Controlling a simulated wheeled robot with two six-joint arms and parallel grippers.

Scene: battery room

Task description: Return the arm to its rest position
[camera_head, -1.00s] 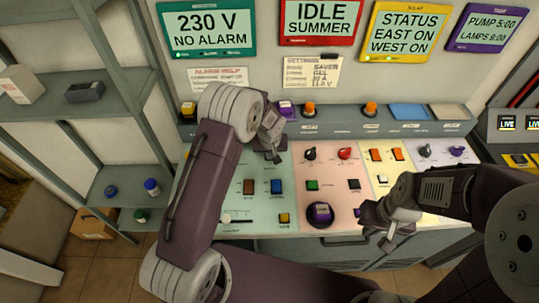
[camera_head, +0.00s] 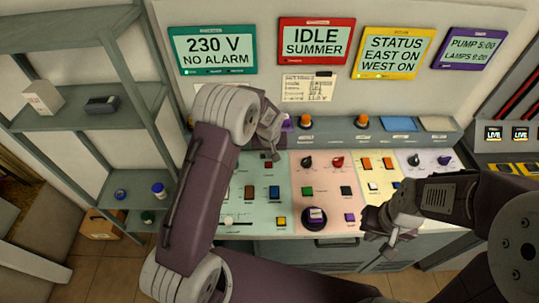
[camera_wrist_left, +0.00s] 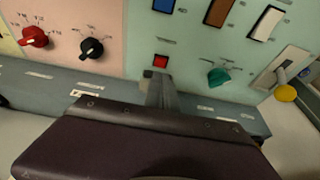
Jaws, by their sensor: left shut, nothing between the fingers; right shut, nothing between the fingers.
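My left gripper (camera_head: 269,154) hangs over the back of the green section of the control panel (camera_head: 240,200), its arm coming in from the left. Its fingers are shut and empty. In the left wrist view the closed fingers (camera_wrist_left: 161,90) point toward a red square button (camera_wrist_left: 160,61); I cannot tell whether they touch it. My right gripper (camera_head: 388,246) is shut and empty at the panel's front edge, at the lower right. My left arm hides part of the panel's left side.
Knobs, switches and buttons cover the panel, including a large round black dial (camera_head: 314,219) with a purple top. Grey shelves (camera_head: 90,120) stand on the left. Several screens, including the red-framed one (camera_head: 316,41), hang on the wall behind. Floor shows at the lower left.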

